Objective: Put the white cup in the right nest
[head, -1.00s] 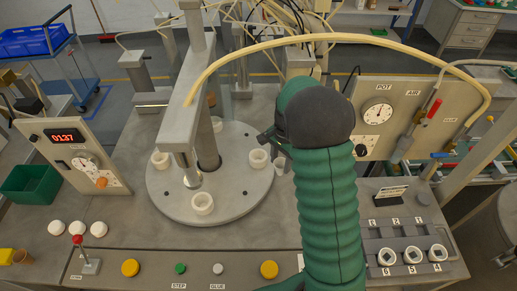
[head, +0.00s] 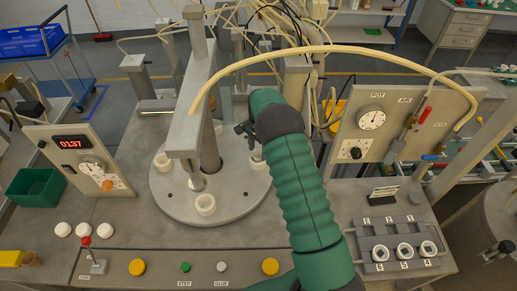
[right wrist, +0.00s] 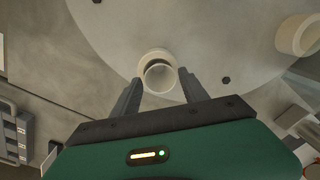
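A round grey plate (head: 170,205) carries white ring-shaped pieces that look like cups or nests; I cannot tell which. One is at its left (head: 163,162), one at its front (head: 205,204) and one at its right (head: 258,155). My right gripper (head: 247,132) is over the plate's right side, near the right piece. In the right wrist view, the right gripper (right wrist: 160,78) has its two fingers apart, with a white round piece (right wrist: 145,66) between or just beyond their tips. Contact cannot be told. My left gripper is out of view.
Three white domed pieces (head: 81,230) lie at the bench's left, by a red-knobbed lever (head: 87,243). A grey tray (head: 375,238) with several numbered places stands at the right. A grey overhead arm (head: 185,125) and a hose (head: 330,49) cross above the plate.

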